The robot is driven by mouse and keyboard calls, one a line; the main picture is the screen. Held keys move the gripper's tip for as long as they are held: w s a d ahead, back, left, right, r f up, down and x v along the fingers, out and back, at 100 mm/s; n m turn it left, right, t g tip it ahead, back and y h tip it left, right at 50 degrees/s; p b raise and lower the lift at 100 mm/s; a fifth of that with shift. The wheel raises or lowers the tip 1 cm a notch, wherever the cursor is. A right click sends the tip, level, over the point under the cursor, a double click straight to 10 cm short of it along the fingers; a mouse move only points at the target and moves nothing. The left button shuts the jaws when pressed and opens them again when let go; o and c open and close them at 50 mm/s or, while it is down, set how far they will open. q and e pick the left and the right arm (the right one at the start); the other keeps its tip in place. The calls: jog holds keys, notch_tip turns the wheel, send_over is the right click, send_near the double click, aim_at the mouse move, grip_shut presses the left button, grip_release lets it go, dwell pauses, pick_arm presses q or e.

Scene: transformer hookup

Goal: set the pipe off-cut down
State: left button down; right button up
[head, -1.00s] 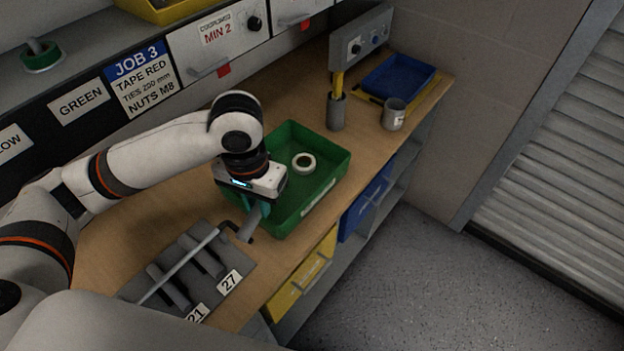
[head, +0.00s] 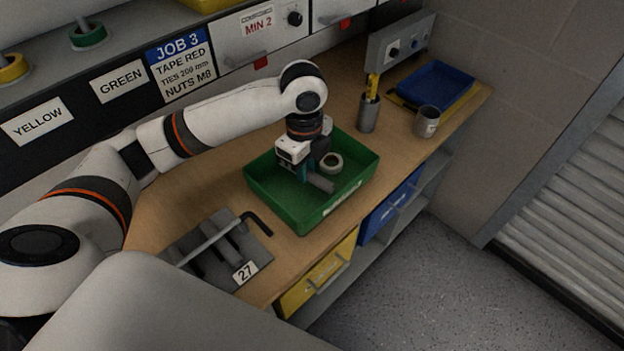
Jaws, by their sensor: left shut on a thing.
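My left gripper (head: 305,171) is shut on the pipe off-cut (head: 321,184), a short dark grey cylinder. It holds the off-cut within the outline of the green tray (head: 262,202), low down. I cannot tell whether the off-cut touches the tray floor. The gripper hides part of the tray's inside. My right gripper is not in view.
A grey cup (head: 426,122), a pen pot (head: 369,113) and a blue tray (head: 434,86) stand at the right.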

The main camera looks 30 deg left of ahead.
aim_at(303, 187)
pick_arm(q)
jog(key=w+a+f+m, duration=0.2)
jog(key=w+a+m, duration=0.25)
jog(key=m, duration=1.05)
jog(key=f, duration=0.6)
jog(key=f+p, duration=0.1)
jog(key=f, duration=0.2)
jog(key=shift+w+d+f, duration=0.35)
jog(key=shift+d+f, duration=0.05)
jog(key=shift+f, duration=0.2)
jog(key=c, duration=1.3)
grip_release()
jog(key=shift+r, duration=0.1)
notch_tip(303, 187, up, 12)
jog(key=shift+r+b, duration=0.15)
jog(key=shift+b, duration=0.35)
